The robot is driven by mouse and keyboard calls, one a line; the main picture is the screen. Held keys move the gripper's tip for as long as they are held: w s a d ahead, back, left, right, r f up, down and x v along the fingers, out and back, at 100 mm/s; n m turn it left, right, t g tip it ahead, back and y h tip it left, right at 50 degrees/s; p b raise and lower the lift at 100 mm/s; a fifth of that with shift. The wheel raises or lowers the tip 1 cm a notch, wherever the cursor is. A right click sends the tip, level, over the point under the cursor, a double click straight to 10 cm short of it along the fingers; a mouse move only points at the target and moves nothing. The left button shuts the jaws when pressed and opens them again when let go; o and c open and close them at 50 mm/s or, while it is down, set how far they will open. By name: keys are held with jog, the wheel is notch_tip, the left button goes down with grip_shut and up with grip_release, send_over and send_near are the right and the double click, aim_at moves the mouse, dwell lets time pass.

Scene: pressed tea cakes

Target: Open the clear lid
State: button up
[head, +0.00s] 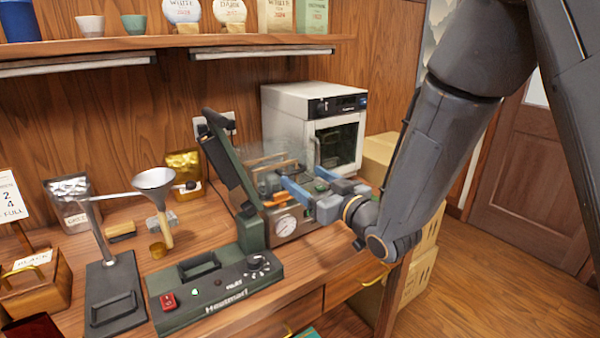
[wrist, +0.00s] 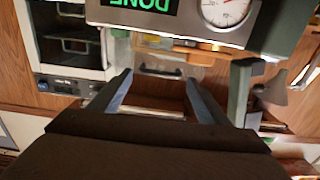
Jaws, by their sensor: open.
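The clear lid (head: 268,160) is a faint see-through panel on top of the metal box with a round gauge (head: 286,224) in the head view. My gripper partly covers it, and I cannot tell how far it is raised. My gripper (head: 300,173) is over the box with its two blue fingers apart and nothing visibly held. In the wrist view, the box front (wrist: 185,14) shows upside down at the top, with a green "DONE" display and the gauge. My fingers (wrist: 160,76) are apart there, on either side of a dark handle-like bar (wrist: 160,72); contact is unclear.
A dark green sealer (head: 215,290) with a raised arm stands left of the box. A white oven (head: 315,125) is behind it. A funnel on a stand (head: 153,180) is farther left. A wooden shelf (head: 180,41) runs above. Cardboard boxes (head: 420,275) stand at right; floor beyond is clear.

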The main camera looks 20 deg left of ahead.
aim_at(297, 172)
jog(key=shift+p+x, duration=0.3)
jog(key=shift+x, duration=1.3)
